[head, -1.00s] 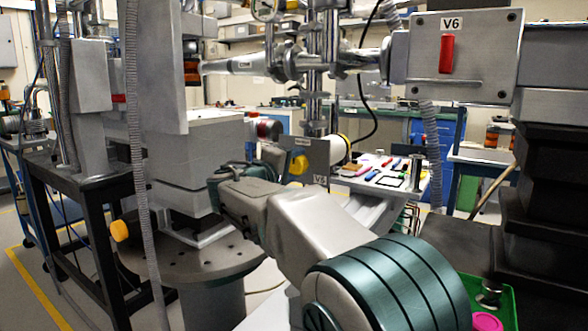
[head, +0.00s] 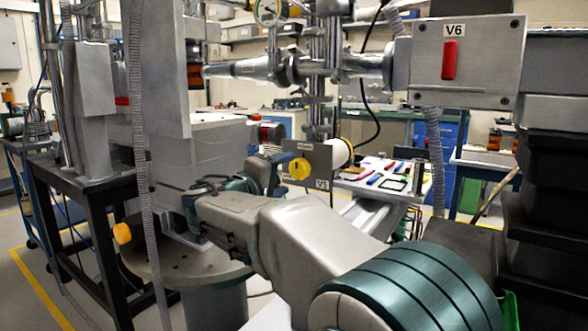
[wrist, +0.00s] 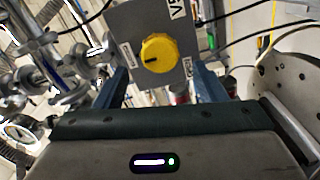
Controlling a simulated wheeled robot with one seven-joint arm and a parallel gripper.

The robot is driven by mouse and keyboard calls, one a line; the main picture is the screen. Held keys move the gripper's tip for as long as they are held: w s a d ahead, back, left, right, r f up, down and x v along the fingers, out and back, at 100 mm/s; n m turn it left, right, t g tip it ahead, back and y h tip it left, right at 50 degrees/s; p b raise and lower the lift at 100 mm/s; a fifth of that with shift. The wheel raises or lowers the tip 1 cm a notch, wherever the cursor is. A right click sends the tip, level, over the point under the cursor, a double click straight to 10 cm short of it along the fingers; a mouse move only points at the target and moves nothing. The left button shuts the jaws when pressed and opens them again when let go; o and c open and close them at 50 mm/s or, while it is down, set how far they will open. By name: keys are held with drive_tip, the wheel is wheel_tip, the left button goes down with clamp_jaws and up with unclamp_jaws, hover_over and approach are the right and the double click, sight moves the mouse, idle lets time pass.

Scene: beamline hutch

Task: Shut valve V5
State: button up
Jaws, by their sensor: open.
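Valve V5 is a yellow round knob (head: 299,168) on a grey plate (head: 320,160) with a V5 tag at its lower edge. In the wrist view the knob (wrist: 159,53) faces me, with a dark mark pointing left towards a small label (wrist: 128,55). A second small label (wrist: 188,68) sits at the knob's right; I cannot read either. My gripper (wrist: 162,74) is open, its two blue fingers to either side of the knob in the picture and apart from it. In the head view my gripper (head: 275,172) is just left of the knob, partly hidden by my wrist.
A box marked V6 with a red handle (head: 449,60) is at the upper right. A beam pipe (head: 240,68) crosses behind the plate. A grey hose (head: 137,170) hangs at the left. A table with coloured tools (head: 385,175) stands behind. A yellow knob (head: 122,233) is at the lower left.

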drive_tip(key=p+v, duration=0.1)
drive_tip(key=v, duration=0.7)
drive_tip(key=s+d+m+g+y+p, duration=0.15)
drive_tip(key=s+d+g+p, duration=0.25)
drive_tip(key=d+p, duration=0.45)
drive_tip(key=s+d+m+g+y+p, duration=0.1)
drive_tip(key=s+d+m+g+p, duration=0.1)
drive_tip(key=s+d+g+p, duration=0.6)
drive_tip(key=s+d+r+m+y+p, duration=0.2)
drive_tip(key=s+y+p, duration=0.1)
drive_tip(key=s+p, duration=0.3)
drive_tip(key=s+d+r+m+y+p, duration=0.2)
drive_tip(key=s+d+m+y+p, duration=0.1)
drive_tip(key=s+p, duration=0.4)
drive_tip(key=shift+r+y+p, duration=0.4)
drive_tip(key=shift+y+p, duration=0.25)
drive_tip(key=shift+p, duration=0.5)
